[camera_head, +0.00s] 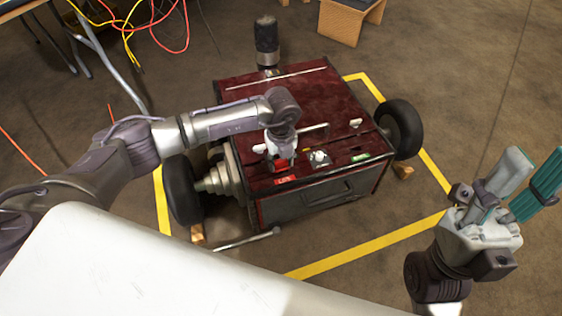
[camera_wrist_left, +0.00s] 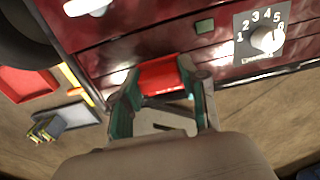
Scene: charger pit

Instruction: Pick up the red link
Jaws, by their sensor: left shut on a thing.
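The red link (camera_wrist_left: 160,74) is a small bright red piece at the front edge of the dark red cart's top (camera_head: 250,92). In the left wrist view it sits between the two green fingers of my left gripper (camera_wrist_left: 160,92), which is shut on it. In the head view my left gripper (camera_head: 281,163) points down at the cart's front edge and mostly covers the link. I cannot tell whether the link still touches the cart. My right gripper (camera_head: 532,168) is held up at the right, empty, with its fingers apart.
A numbered dial (camera_head: 319,157) and a green piece (camera_head: 360,157) are right of the left gripper on the cart. Black wheels (camera_head: 404,128) flank the cart. Yellow tape (camera_head: 375,244) marks the floor around it. A wooden box (camera_head: 348,20) stands behind.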

